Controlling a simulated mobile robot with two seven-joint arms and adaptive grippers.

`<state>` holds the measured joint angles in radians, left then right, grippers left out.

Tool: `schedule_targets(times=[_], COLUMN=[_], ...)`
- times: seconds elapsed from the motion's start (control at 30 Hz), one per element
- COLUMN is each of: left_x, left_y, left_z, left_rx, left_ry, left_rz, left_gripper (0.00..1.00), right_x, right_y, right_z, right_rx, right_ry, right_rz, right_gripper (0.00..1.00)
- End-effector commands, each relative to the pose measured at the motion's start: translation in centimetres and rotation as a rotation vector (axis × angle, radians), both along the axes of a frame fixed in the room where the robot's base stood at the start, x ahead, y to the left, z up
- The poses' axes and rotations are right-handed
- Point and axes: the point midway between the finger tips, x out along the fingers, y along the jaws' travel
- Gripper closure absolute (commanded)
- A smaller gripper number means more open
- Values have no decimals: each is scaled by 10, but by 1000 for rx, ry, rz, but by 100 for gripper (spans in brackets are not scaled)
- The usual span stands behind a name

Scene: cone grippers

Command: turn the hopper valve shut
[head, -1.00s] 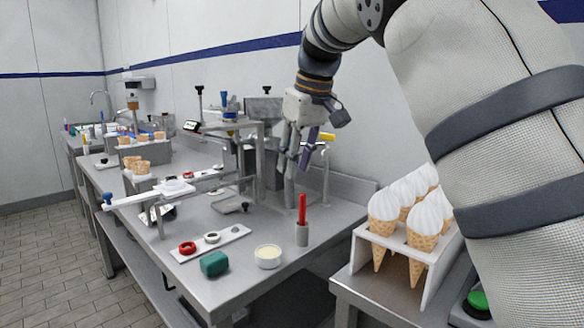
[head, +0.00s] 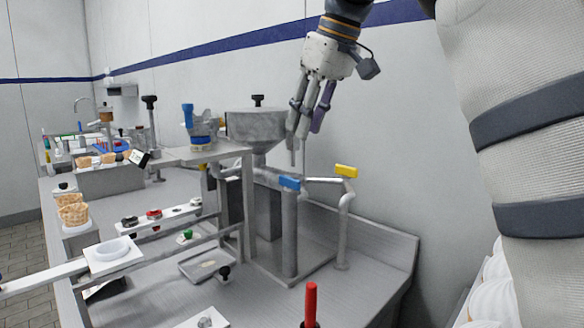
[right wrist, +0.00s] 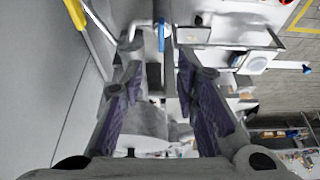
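The grey hopper (head: 258,127) has a dark knob on its lid and stands on a frame at the back of the steel table. In front of it are a pipe with a blue handle (head: 289,183) and a pipe with a yellow handle (head: 346,171). I cannot tell which handle is the hopper valve. My right gripper (head: 303,135) points down, open and empty, right of the hopper and above the handles. In the right wrist view, the blue handle (right wrist: 162,37) shows beyond the spread fingers and the yellow handle (right wrist: 75,14) is at upper left. My left gripper is not in view.
A blue-topped fitting (head: 201,130) stands left of the hopper. A red rod (head: 311,303) stands near the front. A white bar with a ring (head: 112,252) crosses the left.

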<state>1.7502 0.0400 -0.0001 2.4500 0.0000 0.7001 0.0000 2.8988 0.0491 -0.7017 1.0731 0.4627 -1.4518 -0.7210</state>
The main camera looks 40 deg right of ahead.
Motion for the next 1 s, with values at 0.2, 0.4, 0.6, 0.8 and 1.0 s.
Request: schedule_targets(times=[0.2, 0.4, 0.6, 0.8, 1.0], left_x=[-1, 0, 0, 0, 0], left_y=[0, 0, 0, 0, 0], left_z=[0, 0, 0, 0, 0], left_rx=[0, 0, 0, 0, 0], left_ry=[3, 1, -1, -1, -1], left_rz=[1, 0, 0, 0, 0], left_gripper=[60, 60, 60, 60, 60], right_x=[20, 36, 42, 42, 42], right_y=[2, 3, 3, 3, 3], right_z=[-52, -90, -104, -104, -104], right_rx=[1, 0, -1, -1, 0], right_ry=[9, 5, 2, 2, 2], right_rz=[-1, -2, -1, -1, -1], right_gripper=[72, 72, 72, 72, 100])
